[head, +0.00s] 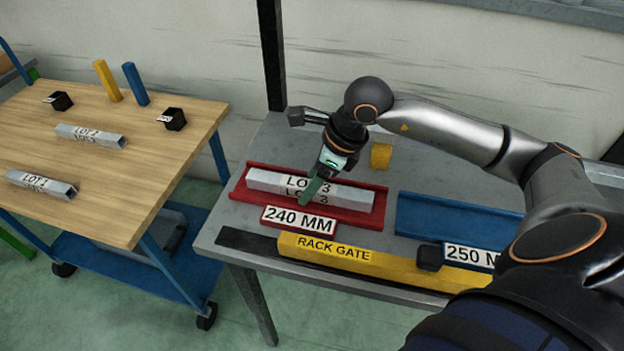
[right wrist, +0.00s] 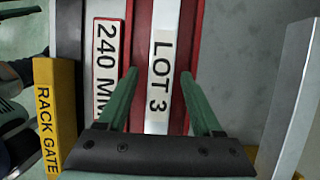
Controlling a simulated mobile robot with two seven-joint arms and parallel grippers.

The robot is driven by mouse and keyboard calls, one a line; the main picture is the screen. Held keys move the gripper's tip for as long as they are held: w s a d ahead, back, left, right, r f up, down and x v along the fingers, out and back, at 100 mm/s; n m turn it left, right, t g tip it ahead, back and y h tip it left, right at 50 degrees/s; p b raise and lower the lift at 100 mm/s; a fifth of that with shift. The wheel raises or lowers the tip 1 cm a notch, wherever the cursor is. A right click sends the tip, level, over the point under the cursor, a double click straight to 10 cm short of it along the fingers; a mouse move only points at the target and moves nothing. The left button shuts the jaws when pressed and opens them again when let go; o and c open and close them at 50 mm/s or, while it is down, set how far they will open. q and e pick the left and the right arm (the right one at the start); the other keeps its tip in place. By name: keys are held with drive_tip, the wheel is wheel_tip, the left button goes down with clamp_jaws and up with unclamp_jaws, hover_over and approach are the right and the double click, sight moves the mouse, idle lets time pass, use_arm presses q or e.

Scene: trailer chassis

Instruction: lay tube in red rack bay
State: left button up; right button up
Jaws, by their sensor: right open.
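The grey square tube marked LOT 3 (head: 345,197) lies lengthwise in the red rack bay (head: 378,208), which carries a 240 MM label. My right gripper (head: 309,196) is over the tube near its middle, its green fingers pointing down. In the right wrist view the tube (right wrist: 160,60) runs between the two open fingers of the gripper (right wrist: 160,74), with a gap on each side. The red bay (right wrist: 194,30) shows along both sides of the tube. My left gripper is not in view.
A yellow rack gate (head: 375,257) runs along the table's front. A blue bay (head: 455,217) marked 250 M is at right. A yellow block (head: 381,156) stands behind. A wooden cart (head: 120,190) holds tubes LOT 2 (head: 90,136) and LOT 1 (head: 40,184).

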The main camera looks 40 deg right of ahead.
drive_tip(key=v, duration=1.2)
drive_tip(key=shift+r, duration=0.1)
